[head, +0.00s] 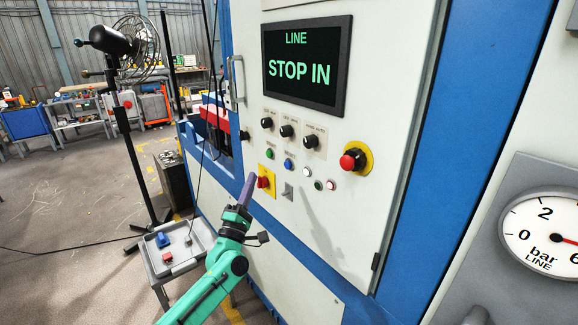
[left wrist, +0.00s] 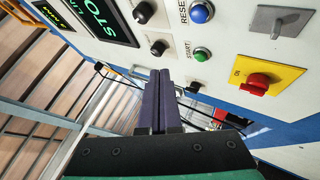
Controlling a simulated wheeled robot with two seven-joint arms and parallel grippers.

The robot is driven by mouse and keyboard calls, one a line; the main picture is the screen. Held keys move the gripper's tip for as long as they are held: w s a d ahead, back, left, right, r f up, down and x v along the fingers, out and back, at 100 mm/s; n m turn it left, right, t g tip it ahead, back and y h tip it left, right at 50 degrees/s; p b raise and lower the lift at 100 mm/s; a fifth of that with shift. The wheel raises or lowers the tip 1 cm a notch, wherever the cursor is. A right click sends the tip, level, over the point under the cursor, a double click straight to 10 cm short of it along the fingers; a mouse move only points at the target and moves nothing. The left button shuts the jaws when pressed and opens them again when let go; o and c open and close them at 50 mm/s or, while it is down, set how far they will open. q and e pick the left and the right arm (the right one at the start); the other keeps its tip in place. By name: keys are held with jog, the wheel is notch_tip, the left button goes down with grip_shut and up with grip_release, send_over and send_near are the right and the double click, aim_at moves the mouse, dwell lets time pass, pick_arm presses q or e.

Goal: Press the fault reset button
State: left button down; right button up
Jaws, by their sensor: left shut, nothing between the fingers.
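The blue button (head: 288,164) sits on the cream control panel (head: 330,215), below a row of black knobs. In the left wrist view the blue button (left wrist: 202,12) has the label RESET beside it. My left gripper (head: 249,178) has its purple fingers shut together and empty. In the head view the fingertips are below and left of the blue button, near the red and yellow switch. In the left wrist view the fingertips (left wrist: 160,74) show apart from the blue button. My right gripper is not in view.
A green START button (left wrist: 201,55), a red rotary switch (head: 266,181), a grey toggle (head: 288,191) and a red emergency stop (head: 352,161) share the panel. The screen (head: 306,66) reads LINE STOP IN. A grey tray (head: 152,268) stands at lower left.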

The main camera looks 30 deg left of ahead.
aim_at(288, 165)
pick_arm(q)
jog(key=shift+w, duration=0.1)
jog(key=w+d+b, duration=0.2)
jog(key=w, duration=0.6)
jog(key=shift+w+d, duration=0.2)
jog(key=shift+d, duration=0.05)
jog(key=shift+f+b, duration=0.1)
jog(key=shift+b, duration=0.2)
dwell(1.4)
jog(key=shift+w+d, duration=0.15)
jog(key=shift+w, duration=0.25)
jog(key=shift+w+d+b, duration=0.1)
jog(key=shift+w+b, duration=0.2)
jog(key=shift+w, duration=0.05)
dwell(0.5)
jog(key=shift+s, duration=0.1)
jog(key=shift+s+a+p, duration=0.25)
jog(key=shift+s+p, duration=0.1)
jog(key=shift+s, duration=0.35)
